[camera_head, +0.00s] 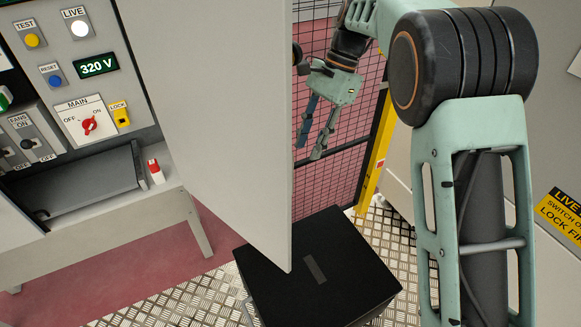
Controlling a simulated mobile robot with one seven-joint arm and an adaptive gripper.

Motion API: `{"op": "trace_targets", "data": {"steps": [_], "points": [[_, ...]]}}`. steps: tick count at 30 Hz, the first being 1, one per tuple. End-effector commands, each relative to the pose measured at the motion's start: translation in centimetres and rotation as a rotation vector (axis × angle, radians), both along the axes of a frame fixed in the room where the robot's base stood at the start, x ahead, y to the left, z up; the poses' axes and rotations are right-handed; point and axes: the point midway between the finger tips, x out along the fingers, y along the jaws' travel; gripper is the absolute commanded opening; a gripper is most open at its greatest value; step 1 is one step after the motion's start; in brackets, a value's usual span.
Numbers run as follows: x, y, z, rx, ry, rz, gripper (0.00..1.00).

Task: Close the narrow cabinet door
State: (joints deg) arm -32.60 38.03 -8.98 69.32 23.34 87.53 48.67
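A tall plain grey door (225,110) stands swung out in the middle of the view, its free edge running down near the centre. It looks like the narrow cabinet door, and its left side runs along the control cabinet (140,60). My gripper (309,148) is just right of the door's free edge in the picture, pointing down. Its two fingers are apart with nothing between them. I see no contact with the door, though the depth between them is hard to judge. Any handle on the door's far side is hidden.
A black case (330,270) lies on the tread-plate floor (380,235) below the door. A mesh fence (340,185) with a yellow post (376,150) stands behind my gripper. A grey panel with a yellow warning label (562,213) is at right. A red-capped item (155,170) sits on the cabinet ledge.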

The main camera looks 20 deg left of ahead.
Motion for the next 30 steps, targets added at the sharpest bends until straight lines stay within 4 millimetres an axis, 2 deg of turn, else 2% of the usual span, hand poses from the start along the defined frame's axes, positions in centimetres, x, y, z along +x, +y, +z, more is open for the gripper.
{"op": "trace_targets", "data": {"steps": [5,6,9,15,26,30], "points": [[-3.5,1.8,0.1,0.001,0.001,0.003,0.29],[-4.0,2.0,-0.5,-0.002,0.003,0.001,0.29],[-4.4,2.2,-2.3,-0.003,0.004,0.0,0.29],[-5.0,2.6,-4.2,-0.001,0.001,-0.001,0.29],[-5.1,2.7,-4.6,-0.001,-0.001,-0.001,0.29],[-5.1,2.7,-4.6,-0.001,-0.001,-0.001,0.13]]}}
